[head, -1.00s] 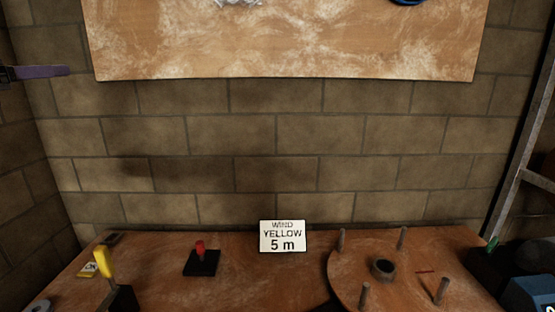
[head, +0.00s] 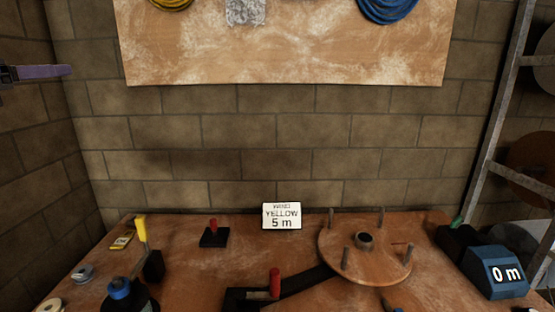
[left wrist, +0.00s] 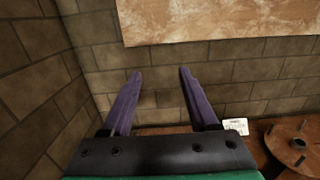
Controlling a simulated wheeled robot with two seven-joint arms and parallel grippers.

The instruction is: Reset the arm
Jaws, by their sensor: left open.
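My left gripper (head: 40,72) shows at the left edge of the head view as a purple finger in front of the block wall, well above the workbench. In the left wrist view its two purple fingers (left wrist: 160,73) stand wide apart with nothing between them. They point toward the bare wall below a wooden board (left wrist: 215,22). My right gripper is in neither view.
A blue counter (head: 497,272) reads 0 m. Air above the bench is clear.

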